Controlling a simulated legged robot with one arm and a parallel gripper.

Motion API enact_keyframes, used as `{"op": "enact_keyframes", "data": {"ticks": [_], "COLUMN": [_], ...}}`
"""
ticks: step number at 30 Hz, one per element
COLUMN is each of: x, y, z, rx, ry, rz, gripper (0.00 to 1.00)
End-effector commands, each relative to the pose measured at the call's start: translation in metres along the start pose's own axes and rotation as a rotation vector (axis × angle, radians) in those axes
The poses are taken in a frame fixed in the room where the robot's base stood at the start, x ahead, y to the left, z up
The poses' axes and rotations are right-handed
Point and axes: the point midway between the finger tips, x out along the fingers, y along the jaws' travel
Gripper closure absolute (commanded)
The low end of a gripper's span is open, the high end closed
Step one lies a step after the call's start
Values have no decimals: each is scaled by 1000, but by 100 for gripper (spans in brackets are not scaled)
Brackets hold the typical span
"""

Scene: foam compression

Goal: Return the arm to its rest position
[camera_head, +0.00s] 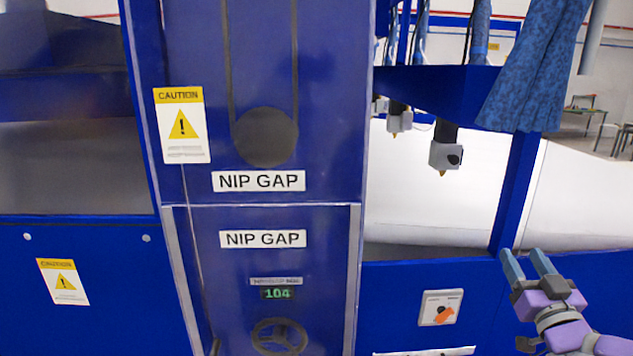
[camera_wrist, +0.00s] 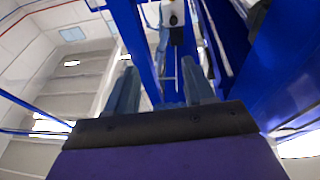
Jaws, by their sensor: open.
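My gripper (camera_head: 527,265) is at the lower right in the head view, with grey-blue fingers and a purple body. Its two fingers stand apart with nothing between them. In the wrist view my gripper (camera_wrist: 160,92) also shows two spread fingers, pointing up toward blue frame posts. In the head view it appears in front of the blue machine's lower right panel (camera_head: 480,290). I cannot tell how far it is from the panel.
The blue machine has a central column (camera_head: 335,100) with NIP GAP labels, a display reading 104 and a handwheel (camera_head: 280,336). Nozzles (camera_head: 445,150) hang over a white sheet (camera_head: 430,200).

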Motion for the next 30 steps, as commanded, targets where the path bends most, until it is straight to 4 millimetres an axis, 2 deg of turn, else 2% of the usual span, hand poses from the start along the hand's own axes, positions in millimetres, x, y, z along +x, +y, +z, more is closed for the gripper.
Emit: {"op": "enact_keyframes", "data": {"ticks": [8, 14, 19, 23, 26, 30], "x": [-1, -20, -51, -84, -114, -163], "y": [0, -4, -17, -34, -52, -83], "z": [34, 75, 113, 143, 163, 189], "rx": [-46, -75, -84, -76, -66, -50], "ry": [-158, -370, -585, -765, -905, -1116], "rz": [105, 222, 300, 336, 345, 329], "gripper": [47, 47, 47, 47, 47, 47]}}
